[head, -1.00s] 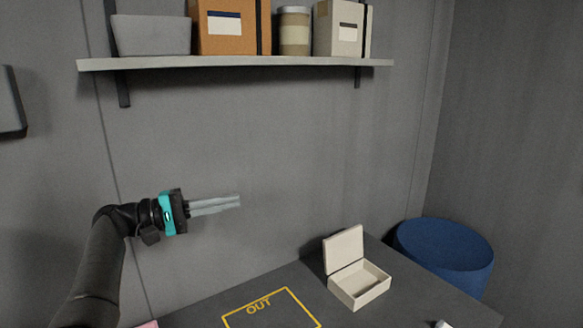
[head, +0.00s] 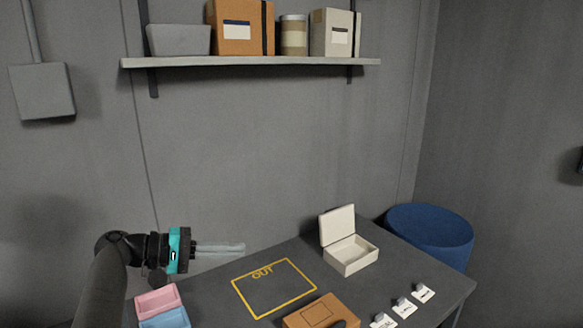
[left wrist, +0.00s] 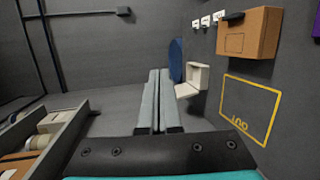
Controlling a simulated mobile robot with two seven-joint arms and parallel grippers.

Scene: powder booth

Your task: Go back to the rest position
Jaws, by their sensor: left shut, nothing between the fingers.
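My left gripper (head: 220,249) is shut and empty. It is held in the air at the left, level and pointing right, near the back left edge of the dark table (head: 300,258). Its closed fingers also show in the left wrist view (left wrist: 158,98). My left arm comes in from the lower left of the head view. My right gripper is in neither view.
On the table are an open cream box (head: 350,256), a yellow OUT outline (head: 274,288), an orange-brown box (head: 316,310), pink (head: 158,300) and blue (head: 165,319) trays, and several white tags (head: 404,307). A shelf (head: 250,62) with boxes hangs above. A blue drum (head: 430,236) stands behind right.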

